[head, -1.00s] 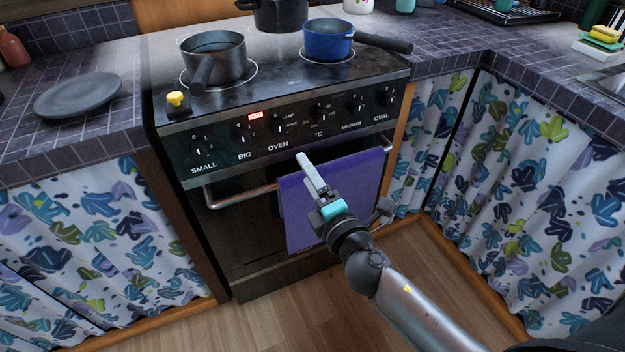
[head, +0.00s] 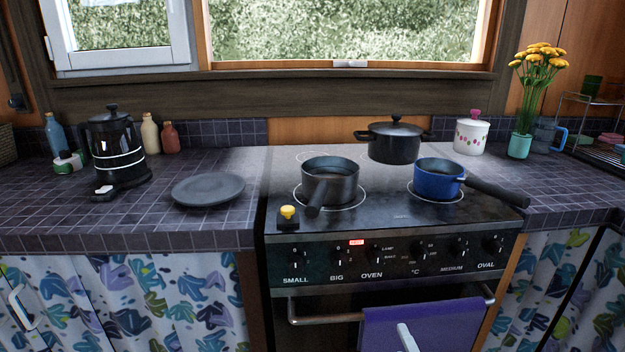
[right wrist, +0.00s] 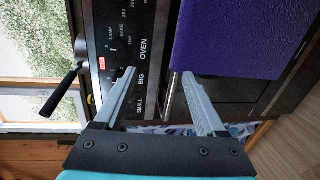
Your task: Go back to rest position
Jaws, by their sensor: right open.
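My right gripper shows in the right wrist view (right wrist: 160,86) with its two grey fingers spread apart and nothing held between them. Beyond the fingers are the oven's control panel and the oven handle (right wrist: 170,98). In the head view only a pale finger of the right gripper (head: 407,338) shows at the bottom edge, in front of the purple towel (head: 425,325). A pale, curved part at the far left edge of the head view may belong to my left gripper (head: 20,306); its jaws are not clear there.
The stove (head: 390,215) holds a grey saucepan (head: 330,180), a blue saucepan (head: 438,178) and a black lidded pot (head: 394,142). A grey plate (head: 208,190) and a black kettle (head: 115,145) stand on the left counter. A flower vase (head: 520,145) stands at right.

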